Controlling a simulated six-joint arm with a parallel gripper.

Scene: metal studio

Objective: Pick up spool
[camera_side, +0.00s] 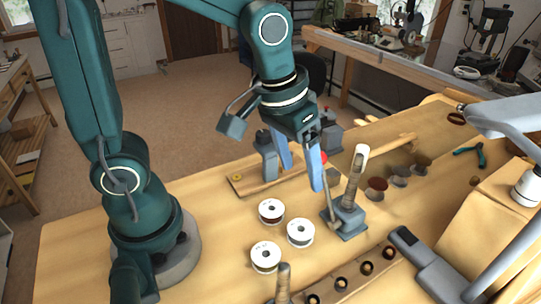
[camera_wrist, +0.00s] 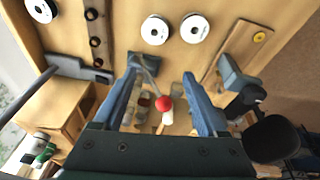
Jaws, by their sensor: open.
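Three white-rimmed spools lie flat on the wooden bench in the side view: a back one with a dark winding (camera_side: 271,211), a middle one (camera_side: 300,232) and a front one (camera_side: 265,256). In the wrist view, two spools lie close together (camera_wrist: 155,30) (camera_wrist: 194,28) beyond the fingertips, and a third (camera_wrist: 42,10) is at the top left. My gripper (camera_side: 302,178) is above the bench, behind and above the spools, with its blue fingers apart and nothing between them. Its fingers also show in the wrist view (camera_wrist: 160,72).
A grey-based stand with a pale upright handle (camera_side: 352,185) rises close to the right of my gripper. A red ball (camera_wrist: 163,103) shows between the fingers in the wrist view. A wooden strip with dark rings (camera_side: 352,276) lies at the front. Teal pliers (camera_side: 470,153) lie at right.

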